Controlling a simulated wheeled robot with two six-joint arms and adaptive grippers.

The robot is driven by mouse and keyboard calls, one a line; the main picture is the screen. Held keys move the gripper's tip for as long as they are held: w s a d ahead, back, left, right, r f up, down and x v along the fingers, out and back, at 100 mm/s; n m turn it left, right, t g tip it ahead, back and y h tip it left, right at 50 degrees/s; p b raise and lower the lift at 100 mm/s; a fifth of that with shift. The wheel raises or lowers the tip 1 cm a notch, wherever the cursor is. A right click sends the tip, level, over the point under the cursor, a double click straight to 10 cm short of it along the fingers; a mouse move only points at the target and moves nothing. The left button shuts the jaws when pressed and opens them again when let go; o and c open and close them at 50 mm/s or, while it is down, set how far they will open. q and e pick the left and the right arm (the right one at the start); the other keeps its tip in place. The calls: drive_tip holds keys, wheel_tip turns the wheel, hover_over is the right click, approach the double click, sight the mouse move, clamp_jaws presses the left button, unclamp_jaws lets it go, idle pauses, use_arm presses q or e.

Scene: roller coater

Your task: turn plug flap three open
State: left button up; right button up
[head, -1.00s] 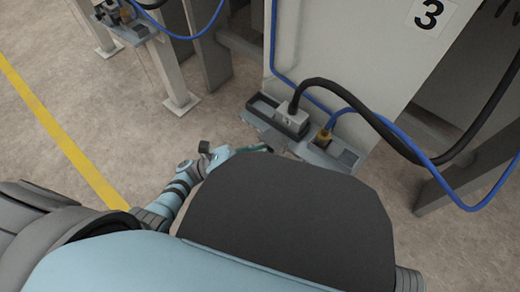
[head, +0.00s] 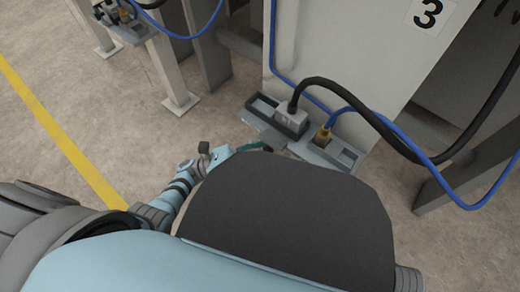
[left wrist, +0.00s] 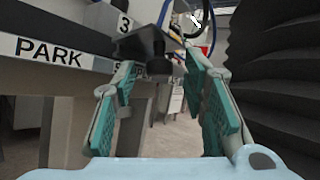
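The station marked 3 (head: 428,13) has a grey shelf (head: 345,156) low on its front. My left gripper (head: 265,147) is just in front of the shelf, mostly hidden in the head view. In the left wrist view its two teal-padded fingers (left wrist: 160,75) are apart. A dark block (left wrist: 143,46) shows beyond and between them; contact is unclear. I cannot tell for sure which part is the flap. My right gripper is not visible.
A label reading PARK (left wrist: 50,51) is on a grey bar at the left of the wrist view. The black cable (head: 400,148) and blue cable (head: 440,170) loop to the right. Another station's plugs (head: 125,15) are at the top left. Floor left of the shelf is clear.

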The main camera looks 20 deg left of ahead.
use_arm(q)
drive_tip(key=s+a, duration=0.4)
drive_tip(key=a, duration=0.8)
drive_tip(key=shift+s+f, duration=0.2)
drive_tip(key=shift+f, duration=0.05)
drive_tip(key=shift+a, duration=0.1)
